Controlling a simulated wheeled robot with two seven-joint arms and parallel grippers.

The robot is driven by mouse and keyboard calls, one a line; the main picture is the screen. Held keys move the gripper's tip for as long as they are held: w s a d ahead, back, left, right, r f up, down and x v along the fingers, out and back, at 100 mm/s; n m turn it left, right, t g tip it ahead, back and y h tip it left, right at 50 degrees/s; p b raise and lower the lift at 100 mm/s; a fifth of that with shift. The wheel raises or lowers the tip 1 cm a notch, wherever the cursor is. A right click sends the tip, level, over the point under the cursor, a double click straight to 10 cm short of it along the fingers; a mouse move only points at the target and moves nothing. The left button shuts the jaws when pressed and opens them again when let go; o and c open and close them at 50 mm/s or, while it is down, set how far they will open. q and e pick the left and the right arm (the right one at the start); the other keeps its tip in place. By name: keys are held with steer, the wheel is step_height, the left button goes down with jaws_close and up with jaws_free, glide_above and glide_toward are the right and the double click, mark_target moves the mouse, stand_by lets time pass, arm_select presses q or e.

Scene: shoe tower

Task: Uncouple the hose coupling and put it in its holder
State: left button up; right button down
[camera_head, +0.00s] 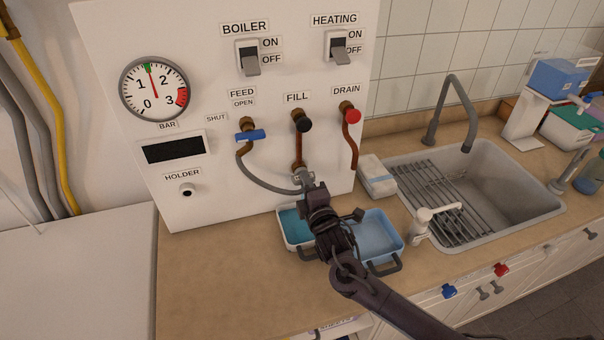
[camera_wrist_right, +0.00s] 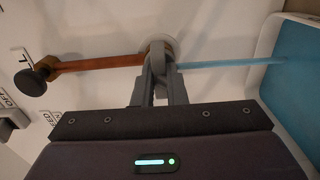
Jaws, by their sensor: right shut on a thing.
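My right gripper (camera_head: 305,186) is shut on the grey hose coupling (camera_head: 301,174) at the lower end of the copper FILL pipe (camera_head: 299,147). In the right wrist view, the fingers (camera_wrist_right: 158,92) grip the grey coupling (camera_wrist_right: 156,66) from the front, and it sits at the pipe end. A light blue streak, apparently water, runs from it towards a blue surface. A grey hose (camera_head: 258,181) curves from the FEED valve (camera_head: 250,135) to the coupling. The holder (camera_head: 187,190), a small round fitting under the HOLDER label, is empty on the white panel. My left gripper is not in view.
A white-rimmed tray (camera_head: 284,229) and a blue tray (camera_head: 378,236) stand on the counter below the coupling, partly behind my right arm. The black FILL knob (camera_head: 303,124) and red DRAIN knob (camera_head: 353,116) are above. The gauge (camera_head: 154,89) needle stands near 1.5. The counter's left part is clear.

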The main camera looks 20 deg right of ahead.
steer(key=shift+s+p, duration=0.35)
steer(key=shift+s, duration=0.15)
steer(key=s+p, duration=0.1)
steer(key=s, duration=0.1)
steer(key=shift+s, duration=0.35)
stand_by(0.4)
steer(key=shift+f, duration=0.1)
